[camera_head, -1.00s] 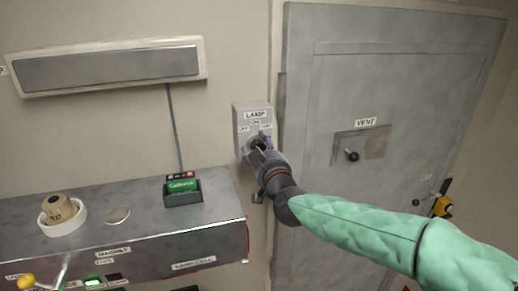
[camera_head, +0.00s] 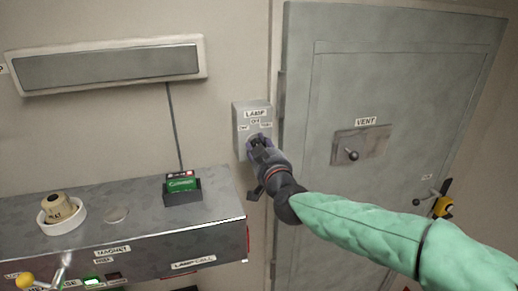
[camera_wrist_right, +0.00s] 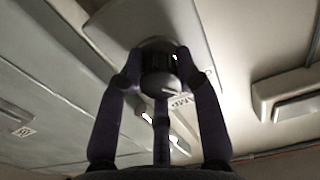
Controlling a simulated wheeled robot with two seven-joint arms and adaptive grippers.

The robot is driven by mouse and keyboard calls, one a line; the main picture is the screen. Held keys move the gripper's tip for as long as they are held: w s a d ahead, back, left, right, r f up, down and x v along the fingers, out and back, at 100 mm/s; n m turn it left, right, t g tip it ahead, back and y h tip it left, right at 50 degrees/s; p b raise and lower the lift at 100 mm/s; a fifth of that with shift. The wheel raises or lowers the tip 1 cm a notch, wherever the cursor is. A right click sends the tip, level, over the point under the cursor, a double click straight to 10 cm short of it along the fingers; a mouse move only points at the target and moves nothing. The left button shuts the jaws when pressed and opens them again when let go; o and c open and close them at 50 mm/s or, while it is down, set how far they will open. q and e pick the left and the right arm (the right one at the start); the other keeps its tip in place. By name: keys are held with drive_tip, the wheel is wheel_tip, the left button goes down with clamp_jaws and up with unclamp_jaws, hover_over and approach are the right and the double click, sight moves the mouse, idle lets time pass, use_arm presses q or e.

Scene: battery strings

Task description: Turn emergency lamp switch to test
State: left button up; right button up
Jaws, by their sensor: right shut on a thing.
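The lamp switch box (camera_head: 241,117) is a grey plate on the wall beside the door, labelled LAMP with smaller position labels below. My right gripper (camera_head: 259,146) is at the lower part of this box, its fingers around the switch knob. In the right wrist view, my right gripper (camera_wrist_right: 160,75) is shut on the dark round knob (camera_wrist_right: 158,84), with fingers at both sides. The knob's pointer direction is mostly hidden in the head view. The lamp (camera_head: 110,67) is a long unlit panel on the wall at the upper left. My left gripper is not in view.
A metal bench (camera_head: 140,232) stands at the left, with a green battery in a dark holder (camera_head: 183,189) and a tan cylinder in a white ring (camera_head: 62,213). The grey door (camera_head: 400,90) has a VENT lever (camera_head: 352,155) and a yellow handle (camera_head: 442,206).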

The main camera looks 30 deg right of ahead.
drive_tip(key=m+b, duration=0.1)
drive_tip(key=m, duration=0.3)
drive_tip(key=shift+a+f+b, duration=0.15)
drive_tip(key=shift+f+b, duration=0.25)
drive_tip(key=m+b, duration=0.1)
drive_tip(key=m, duration=0.3)
drive_tip(key=shift+w+m+b, duration=0.1)
drive_tip(key=shift+m+b, duration=0.25)
drive_tip(key=shift+m, duration=0.05)
drive_tip(key=m+b, duration=0.1)
drive_tip(key=m, duration=0.3)
drive_tip(key=shift+b, duration=0.35)
drive_tip(key=shift+a+m+b, duration=0.1)
drive_tip(key=shift+m+b, duration=0.35)
drive_tip(key=shift+m, duration=1.25)
drive_tip(key=o, duration=1.1)
drive_tip(key=shift+o, duration=0.2)
drive_tip(key=shift+r, duration=0.15)
drive_tip(key=shift+r, duration=0.15)
